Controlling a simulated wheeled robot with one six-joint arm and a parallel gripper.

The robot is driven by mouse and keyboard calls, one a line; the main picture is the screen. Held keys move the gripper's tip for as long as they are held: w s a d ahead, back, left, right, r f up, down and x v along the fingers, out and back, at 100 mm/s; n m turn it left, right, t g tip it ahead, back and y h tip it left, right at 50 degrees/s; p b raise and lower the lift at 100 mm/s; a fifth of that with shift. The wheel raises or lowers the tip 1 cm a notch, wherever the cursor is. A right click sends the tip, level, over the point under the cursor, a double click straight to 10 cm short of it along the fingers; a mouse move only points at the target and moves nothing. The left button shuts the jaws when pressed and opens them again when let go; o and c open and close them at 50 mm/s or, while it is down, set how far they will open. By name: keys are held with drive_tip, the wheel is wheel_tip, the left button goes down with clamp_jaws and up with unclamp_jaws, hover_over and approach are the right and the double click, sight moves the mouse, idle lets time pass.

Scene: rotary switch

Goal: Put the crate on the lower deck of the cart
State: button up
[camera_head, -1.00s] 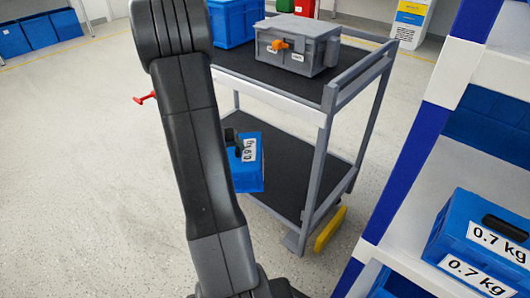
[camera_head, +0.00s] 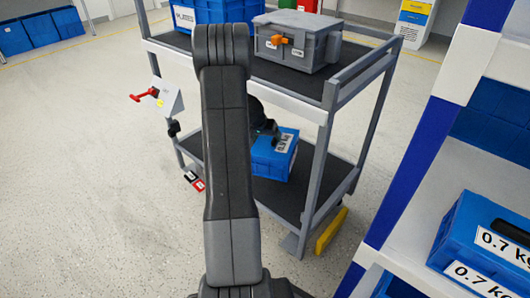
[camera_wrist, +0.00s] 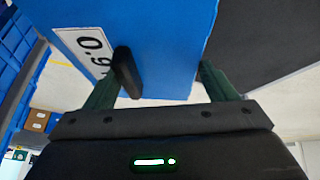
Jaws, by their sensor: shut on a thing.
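A blue crate (camera_head: 275,163) with a white weight label is at the cart's lower deck (camera_head: 322,172). It is over the dark deck mat, between the cart's posts. I cannot tell whether its base touches the deck. My gripper (camera_head: 268,132) is at the crate's top, partly hidden behind my arm. In the wrist view my gripper (camera_wrist: 165,82) is shut on the crate (camera_wrist: 170,40), with a finger on each side of its black handle and edge. The left part of the lower deck is hidden by my arm.
A shelf with a blue 0.7 kg crate (camera_head: 490,235) stands close on the right. A yellow block (camera_head: 330,230) is by the cart's foot. A red handle (camera_head: 145,95) juts out left.

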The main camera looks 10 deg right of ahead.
drive_tip(key=shift+f+b, duration=1.15)
drive_tip(key=shift+f, duration=1.8)
drive_tip(key=o, duration=2)
drive_tip(key=shift+o, duration=0.2)
drive_tip(key=shift+r, duration=0.2)
drive_tip(key=p+v, duration=0.2)
drive_tip(key=v, duration=0.5)
drive_tip(key=shift+s+a, duration=0.1)
